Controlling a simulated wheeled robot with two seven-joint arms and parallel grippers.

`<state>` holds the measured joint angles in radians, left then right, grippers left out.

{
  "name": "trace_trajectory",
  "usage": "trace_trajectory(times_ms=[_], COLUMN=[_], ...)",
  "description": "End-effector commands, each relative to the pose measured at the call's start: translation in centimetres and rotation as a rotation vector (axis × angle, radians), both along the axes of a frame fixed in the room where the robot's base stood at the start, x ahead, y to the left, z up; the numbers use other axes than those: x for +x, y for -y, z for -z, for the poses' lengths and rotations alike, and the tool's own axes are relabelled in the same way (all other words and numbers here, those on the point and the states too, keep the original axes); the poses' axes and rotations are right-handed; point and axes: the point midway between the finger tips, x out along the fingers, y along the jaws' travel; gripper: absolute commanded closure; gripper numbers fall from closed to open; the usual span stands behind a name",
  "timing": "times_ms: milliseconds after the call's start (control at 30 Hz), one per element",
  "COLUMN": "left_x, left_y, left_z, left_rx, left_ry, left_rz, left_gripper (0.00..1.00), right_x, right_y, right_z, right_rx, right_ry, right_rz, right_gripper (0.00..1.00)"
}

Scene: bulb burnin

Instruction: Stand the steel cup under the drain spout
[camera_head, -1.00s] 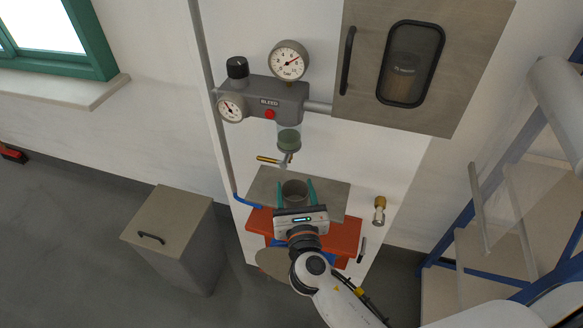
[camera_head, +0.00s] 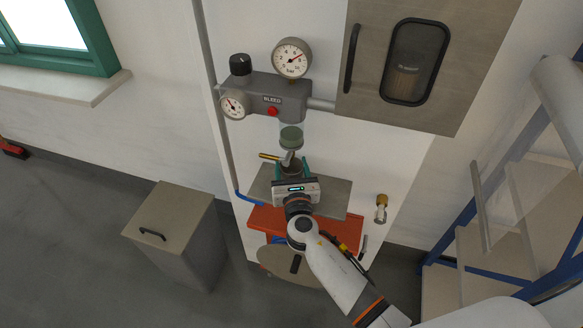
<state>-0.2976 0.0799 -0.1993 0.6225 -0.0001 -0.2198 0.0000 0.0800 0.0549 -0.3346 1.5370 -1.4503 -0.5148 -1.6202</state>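The steel cup (camera_head: 291,173) is a dark grey cylinder between the green fingers of my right gripper (camera_head: 292,169). The fingers lie against both its sides. My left gripper is not in view.
The grey regulator block (camera_head: 265,97) with gauges and a red button is above the spout. An orange-red shelf (camera_head: 340,229) is below the plate. A brass fitting (camera_head: 381,208) is on the panel at right. A grey bin (camera_head: 170,230) stands left, a blue-framed rack right.

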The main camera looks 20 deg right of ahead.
Motion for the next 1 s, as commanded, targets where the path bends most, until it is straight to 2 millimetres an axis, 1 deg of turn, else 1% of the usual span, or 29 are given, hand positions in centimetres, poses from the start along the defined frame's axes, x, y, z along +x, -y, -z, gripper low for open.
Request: trace_trajectory(times_ms=[167, 200, 267, 300, 333, 567, 667, 767, 867, 1000], left_x=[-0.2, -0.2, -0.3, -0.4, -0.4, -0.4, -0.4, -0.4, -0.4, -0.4], left_y=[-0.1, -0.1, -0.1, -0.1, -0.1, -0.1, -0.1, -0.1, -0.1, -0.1], left_z=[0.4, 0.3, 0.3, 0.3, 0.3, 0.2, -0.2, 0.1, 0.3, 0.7], left_rx=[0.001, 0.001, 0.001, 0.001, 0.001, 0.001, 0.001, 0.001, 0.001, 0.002], left_ry=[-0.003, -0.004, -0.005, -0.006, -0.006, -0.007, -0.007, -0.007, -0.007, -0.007], left_rz=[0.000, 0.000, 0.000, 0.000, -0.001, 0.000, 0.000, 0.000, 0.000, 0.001], left_gripper=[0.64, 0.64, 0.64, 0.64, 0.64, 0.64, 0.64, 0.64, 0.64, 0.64], right_x=[0.0, 0.0, 0.0, 0.0, 0.0, 0.0, 0.0, -1.1, -3.0, -6.2], right_y=[0.0, 0.0, 0.0, 0.0, 0.0, 0.0, 0.0, -0.2, -0.5, -1.1], right_z=[0.4, 0.3, 0.2, 0.2, 0.2, 0.2, -0.2, 0.1, 0.1, 0.2], right_rx=[-0.001, -0.001, -0.001, 0.000, 0.000, 0.000, 0.000, 0.001, 0.000, 0.002], right_ry=[0.000, 0.000, 0.000, 0.000, 0.000, 0.000, 0.000, -0.001, -0.002, -0.003], right_rz=[0.000, 0.000, 0.000, 0.000, 0.000, 0.000, 0.000, -0.001, 0.000, -0.001], right_gripper=[0.70, 0.41, 0.31, 0.24, 0.22, 0.22, 0.22, 0.22, 0.22, 0.22])
